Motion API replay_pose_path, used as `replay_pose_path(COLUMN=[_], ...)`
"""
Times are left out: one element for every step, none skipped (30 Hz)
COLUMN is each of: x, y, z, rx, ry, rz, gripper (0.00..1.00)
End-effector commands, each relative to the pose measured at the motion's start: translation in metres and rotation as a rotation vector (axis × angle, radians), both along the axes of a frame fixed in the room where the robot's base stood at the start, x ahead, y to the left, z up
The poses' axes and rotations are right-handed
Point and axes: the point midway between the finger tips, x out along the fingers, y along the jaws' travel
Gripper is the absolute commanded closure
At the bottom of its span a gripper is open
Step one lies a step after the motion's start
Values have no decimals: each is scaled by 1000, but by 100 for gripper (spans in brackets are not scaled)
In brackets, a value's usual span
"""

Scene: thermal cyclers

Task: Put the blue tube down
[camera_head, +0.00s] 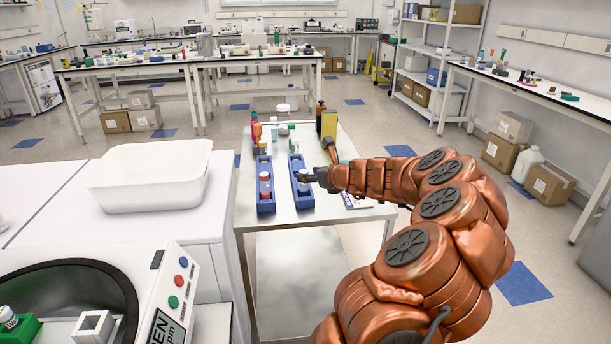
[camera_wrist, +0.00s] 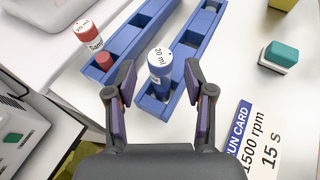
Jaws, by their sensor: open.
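The blue tube (camera_wrist: 160,68) has a white cap marked "20 ml". It stands in the near end compartment of the right blue rack (camera_wrist: 183,52), seen in the wrist view. My gripper (camera_wrist: 160,82) is open, with one finger on each side of the tube and visible gaps between fingers and tube. In the head view my gripper (camera_head: 312,177) is at the right blue rack (camera_head: 296,162) on the metal table; the tube is hard to make out there.
A run card (camera_wrist: 262,140) and teal-topped block (camera_wrist: 281,56) lie to the right. A centrifuge (camera_head: 75,295) is at front left.

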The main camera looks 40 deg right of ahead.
Motion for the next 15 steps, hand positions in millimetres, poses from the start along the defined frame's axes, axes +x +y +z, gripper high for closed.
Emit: replay_pose_path(x=[-8,-11,-17,-20,-24,-29,-32,-36,-41,-45,-48,-53,-56,-59,-62], y=[0,0,0,1,1,3,3,4,4,5,5,5,5,6,6], z=[3,4,6,8,10,12,13,15,17,19,20,21,22,24,25], rx=[-1,-2,-2,-2,-1,-1,-1,-1,-1,-1,-1,-2,-2,-2,-3], ry=[0,0,0,0,0,-1,-1,-1,-1,-1,-1,0,1,1,1], rz=[-3,-2,-3,-2,-3,-2,-2,-2,-2,-3,-3,-4,-5,-5,-4], gripper=[47,47,47,47,47,47,47,47,47,47,47,47,47,47,47])
